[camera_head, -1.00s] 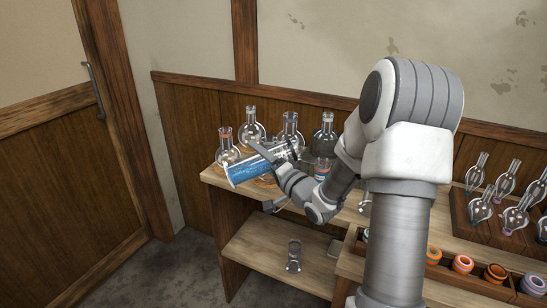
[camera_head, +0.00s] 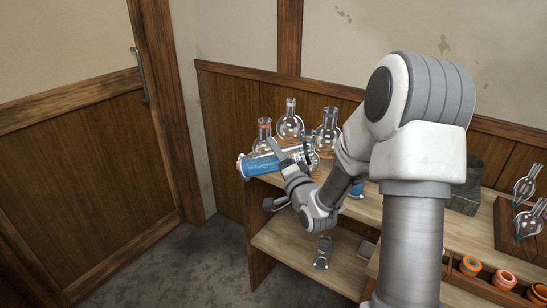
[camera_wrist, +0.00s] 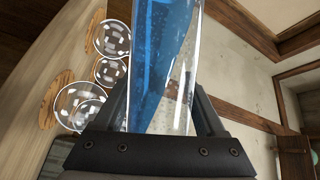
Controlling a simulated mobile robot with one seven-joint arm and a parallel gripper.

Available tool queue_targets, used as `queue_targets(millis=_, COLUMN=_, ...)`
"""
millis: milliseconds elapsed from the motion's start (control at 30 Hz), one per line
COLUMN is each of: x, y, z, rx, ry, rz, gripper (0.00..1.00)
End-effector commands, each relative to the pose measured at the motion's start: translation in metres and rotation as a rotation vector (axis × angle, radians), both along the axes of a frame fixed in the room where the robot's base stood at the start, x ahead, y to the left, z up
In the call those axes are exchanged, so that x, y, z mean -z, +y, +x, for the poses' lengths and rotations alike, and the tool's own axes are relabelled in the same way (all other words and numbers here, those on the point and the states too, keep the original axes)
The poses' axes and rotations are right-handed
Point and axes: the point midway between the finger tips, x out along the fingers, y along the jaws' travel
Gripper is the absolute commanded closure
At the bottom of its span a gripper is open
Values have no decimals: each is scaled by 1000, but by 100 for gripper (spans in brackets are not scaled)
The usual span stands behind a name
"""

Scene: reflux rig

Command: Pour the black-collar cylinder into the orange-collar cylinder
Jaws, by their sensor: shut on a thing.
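My gripper (camera_head: 286,158) is shut on a clear cylinder holding blue liquid (camera_head: 262,164). The cylinder lies almost level above the left end of the bench, base to the left and mouth end to the right, near the flasks. Its collar is too unclear to name its colour. In the wrist view the cylinder (camera_wrist: 160,65) stands between the fingers, with the blue liquid slanting along one side. A vessel with some blue (camera_head: 357,190) shows behind my arm, mostly hidden; I cannot tell whether it is the orange-collar cylinder.
A small clear vessel (camera_head: 322,252) is on the lower shelf (camera_head: 285,250). A dark grey container (camera_head: 466,190) stands right of my arm.

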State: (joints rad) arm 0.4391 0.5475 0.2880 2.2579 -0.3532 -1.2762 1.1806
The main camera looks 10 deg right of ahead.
Motion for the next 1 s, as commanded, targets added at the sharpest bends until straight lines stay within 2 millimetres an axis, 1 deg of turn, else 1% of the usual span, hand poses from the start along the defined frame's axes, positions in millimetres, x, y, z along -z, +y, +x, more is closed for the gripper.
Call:
queue_targets(millis=33, x=-3, y=-7, z=0, rx=-7, ry=-6, rz=-1, gripper=100)
queue_targets(millis=167, x=-8, y=-22, z=-1, rx=-48, ry=-9, rz=-2, gripper=100)
queue_targets(millis=367, x=-14, y=-49, z=-9, rx=-120, ry=-9, rz=-8, gripper=100)
queue_targets(millis=600, x=-15, y=-82, z=-26, rx=-202, ry=3, rz=-16, gripper=100)
queue_targets(millis=700, x=-14, y=-93, z=-33, rx=-228, ry=8, rz=-18, gripper=100)
queue_targets(millis=833, x=-14, y=-101, z=-39, rx=-249, ry=11, rz=-6, gripper=100)
queue_targets(millis=1000, x=-17, y=-101, z=-40, rx=-258, ry=15, rz=-15, gripper=100)
